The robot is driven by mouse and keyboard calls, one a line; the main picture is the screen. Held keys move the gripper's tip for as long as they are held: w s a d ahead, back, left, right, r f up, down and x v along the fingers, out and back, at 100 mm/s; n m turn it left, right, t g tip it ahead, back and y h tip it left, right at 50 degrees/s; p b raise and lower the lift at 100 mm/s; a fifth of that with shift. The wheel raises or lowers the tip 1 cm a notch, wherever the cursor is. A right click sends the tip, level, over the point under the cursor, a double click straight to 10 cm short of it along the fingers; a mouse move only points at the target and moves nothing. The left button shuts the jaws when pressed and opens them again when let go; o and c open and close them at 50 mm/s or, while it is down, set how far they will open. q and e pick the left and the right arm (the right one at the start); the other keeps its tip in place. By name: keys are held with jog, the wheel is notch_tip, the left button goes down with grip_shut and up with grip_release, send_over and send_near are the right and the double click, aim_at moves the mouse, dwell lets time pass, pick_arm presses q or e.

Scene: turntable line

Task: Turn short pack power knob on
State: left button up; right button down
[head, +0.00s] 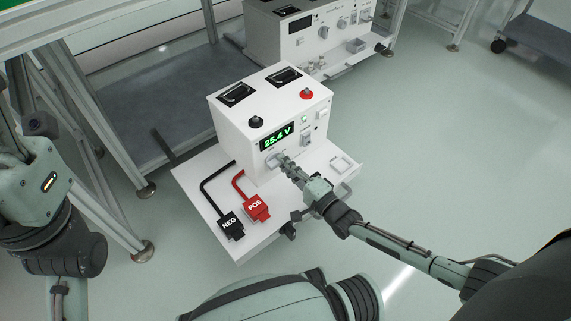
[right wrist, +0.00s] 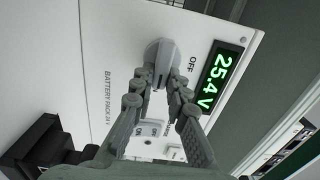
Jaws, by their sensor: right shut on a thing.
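The short pack (head: 240,125) is a white box on a white shelf, with a lit green 25.4 V display (head: 277,137) on its front. The grey power knob (head: 273,160) sits below the display, partly hidden by my right gripper (head: 283,162). In the right wrist view, my right gripper (right wrist: 159,80) is shut on the power knob (right wrist: 160,55), fingers on both sides of its raised grip. An OFF label shows beside the knob; an ON label cannot be made out. The display (right wrist: 221,78) also reads 25.4 V there. My left arm is at the left edge; its fingers cannot be made out.
A black NEG plug (head: 230,225) and red POS plug (head: 257,208) lie on the white shelf (head: 190,182), their cables running to the pack. A taller pack (head: 295,45) stands behind. Metal frame legs stand at left.

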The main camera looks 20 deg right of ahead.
dwell(0.3)
jog(key=c, duration=1.5)
grip_release()
jog(key=v, duration=0.7)
jog(key=shift+s, duration=0.25)
jog(key=shift+s+d, duration=0.1)
